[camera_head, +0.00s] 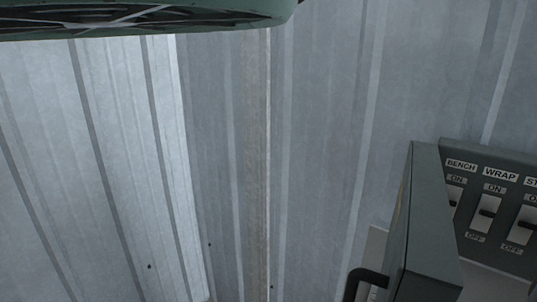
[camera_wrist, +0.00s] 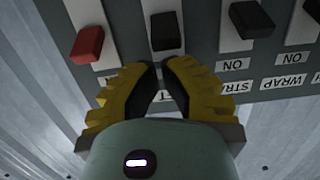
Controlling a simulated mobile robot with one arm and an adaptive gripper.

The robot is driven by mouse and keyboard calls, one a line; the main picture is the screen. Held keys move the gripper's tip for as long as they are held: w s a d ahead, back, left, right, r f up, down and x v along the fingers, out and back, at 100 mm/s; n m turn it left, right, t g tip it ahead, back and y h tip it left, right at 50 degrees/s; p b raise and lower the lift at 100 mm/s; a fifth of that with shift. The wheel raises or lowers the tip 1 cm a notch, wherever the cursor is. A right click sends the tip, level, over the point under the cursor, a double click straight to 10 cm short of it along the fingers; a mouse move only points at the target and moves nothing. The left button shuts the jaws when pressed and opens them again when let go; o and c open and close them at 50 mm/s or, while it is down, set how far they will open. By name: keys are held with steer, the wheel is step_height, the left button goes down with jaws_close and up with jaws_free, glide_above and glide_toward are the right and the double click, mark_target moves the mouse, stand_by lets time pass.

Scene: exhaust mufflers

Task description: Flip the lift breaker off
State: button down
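The breaker panel (camera_wrist: 205,70) shows upside down in the wrist view, with several black switches and one red one. No label that I can read says lift. A black switch (camera_wrist: 165,30) in a white slot lies just beyond my fingertips. The label below that switch is mostly hidden behind my fingers. My gripper (camera_wrist: 161,68) has yellow ribbed fingers with dark pads. Its tips come close together with nothing held between them, and they look apart from the switch. In the head view, the panel (camera_head: 516,165) is at the right, with only BENCH, WRAP and a cut-off ST label visible.
A red switch (camera_wrist: 87,43) is left of the black one, and the ST switch (camera_wrist: 251,19) is to its right. In the head view, the grey panel cover (camera_head: 432,225) stands out at the panel's left.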

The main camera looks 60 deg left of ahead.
steer(key=shift+w+a+f, duration=0.15)
steer(key=shift+w+a, duration=0.1)
steer(key=shift+w, duration=0.2)
steer(key=shift+f+b, duration=0.2)
steer(key=shift+b, duration=0.4)
steer(key=shift+s+d+t+b, duration=0.1)
steer(key=shift+t+b, duration=0.3)
steer(key=shift+b, duration=0.3)
steer(key=b, duration=0.3)
steer(key=t+b, duration=0.1)
steer(key=b, duration=0.1)
steer(key=shift+s+d+f+y+b, duration=0.15)
steer(key=shift+s+f+y+b, duration=0.15)
steer(key=shift+b, duration=0.5)
steer(key=t+b, duration=0.2)
steer(key=b, duration=0.6)
steer(key=s+f+t+y+b, duration=0.1)
steer(key=t+b, duration=0.1)
steer(key=b, duration=0.6)
steer(key=f+t+y+b, duration=0.1)
steer(key=t+b, duration=0.1)
steer(key=b, duration=0.6)
steer(key=shift+s+d, duration=0.15)
steer(key=shift+f, duration=0.15)
